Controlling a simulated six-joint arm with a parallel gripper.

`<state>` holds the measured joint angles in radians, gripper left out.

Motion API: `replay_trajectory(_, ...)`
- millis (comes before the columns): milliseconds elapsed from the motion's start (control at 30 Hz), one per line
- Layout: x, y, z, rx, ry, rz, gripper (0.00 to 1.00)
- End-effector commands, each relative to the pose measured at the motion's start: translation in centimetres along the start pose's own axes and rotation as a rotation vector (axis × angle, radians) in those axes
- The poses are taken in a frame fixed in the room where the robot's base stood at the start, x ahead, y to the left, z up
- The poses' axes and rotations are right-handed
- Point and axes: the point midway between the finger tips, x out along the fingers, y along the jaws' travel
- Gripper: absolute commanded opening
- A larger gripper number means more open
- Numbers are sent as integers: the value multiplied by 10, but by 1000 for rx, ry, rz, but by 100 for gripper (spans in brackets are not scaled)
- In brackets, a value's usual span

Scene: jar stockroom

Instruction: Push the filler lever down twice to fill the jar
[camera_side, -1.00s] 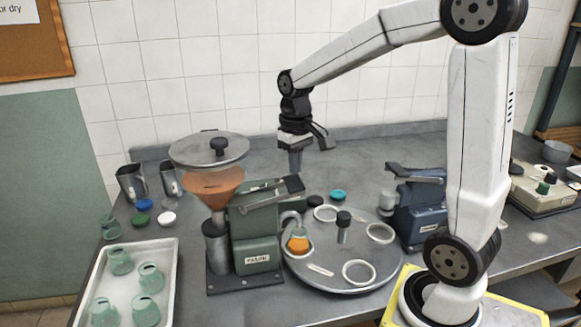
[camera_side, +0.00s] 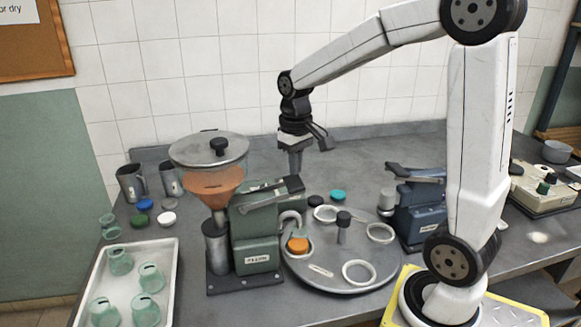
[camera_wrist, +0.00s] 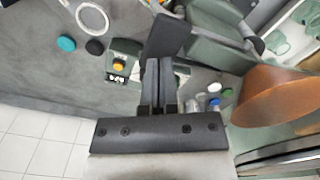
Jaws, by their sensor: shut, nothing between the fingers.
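The filler (camera_side: 255,240) is a green machine with an orange hopper (camera_side: 213,187) beside it. Its lever (camera_side: 265,194) slopes up to the right and ends in a dark pad (camera_side: 294,184); the pad also shows in the wrist view (camera_wrist: 167,36). A small jar with orange contents (camera_side: 298,244) appears to stand on the round turntable (camera_side: 340,284) beside the filler. My gripper (camera_side: 295,170) is shut and empty, pointing down just above and behind the lever pad. In the wrist view its fingertips (camera_wrist: 165,64) are close to the pad; I cannot tell whether they touch.
White rings and a dark knobbed post (camera_side: 343,226) are on the turntable. A blue machine (camera_side: 420,208) stands to the right. A white tray (camera_side: 172,262) of green jars is at the left. Loose lids and metal cups (camera_side: 131,182) lie behind it.

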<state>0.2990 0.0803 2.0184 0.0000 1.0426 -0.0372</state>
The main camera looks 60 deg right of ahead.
Motion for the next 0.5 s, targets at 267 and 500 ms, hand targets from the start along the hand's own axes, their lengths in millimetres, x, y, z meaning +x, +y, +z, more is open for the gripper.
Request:
replay_trajectory(267,8,0,0,0,-2,0,0)
replay_trajectory(500,15,0,0,0,-1,0,0)
